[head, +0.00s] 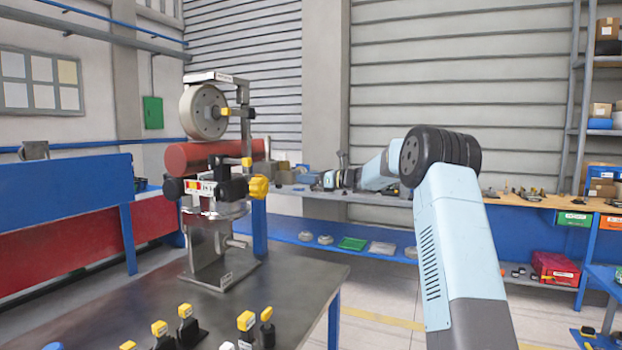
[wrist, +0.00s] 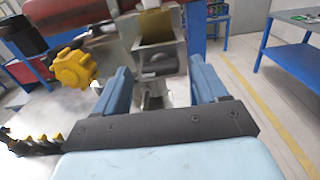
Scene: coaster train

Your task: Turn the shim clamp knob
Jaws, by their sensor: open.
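A yellow lobed knob (head: 259,187) sits on the right side of a metal fixture (head: 210,255) on the dark table. It is the likely shim clamp knob, though no label on it is readable. In the wrist view the yellow knob (wrist: 75,69) is left of my gripper (wrist: 158,75), outside the left finger and apart from it. My gripper is open, its two blue fingers spread with nothing held. Beyond the gap between them is a grey metal block of the fixture. In the head view my gripper (head: 327,181) is right of the fixture.
A red cylinder (head: 205,155) and a pale wheel (head: 204,111) are on the fixture above the knob. A black round knob (head: 174,191) is on its left. Several yellow-topped parts stand along the near edge of the table (head: 300,290). A blue bench lies behind.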

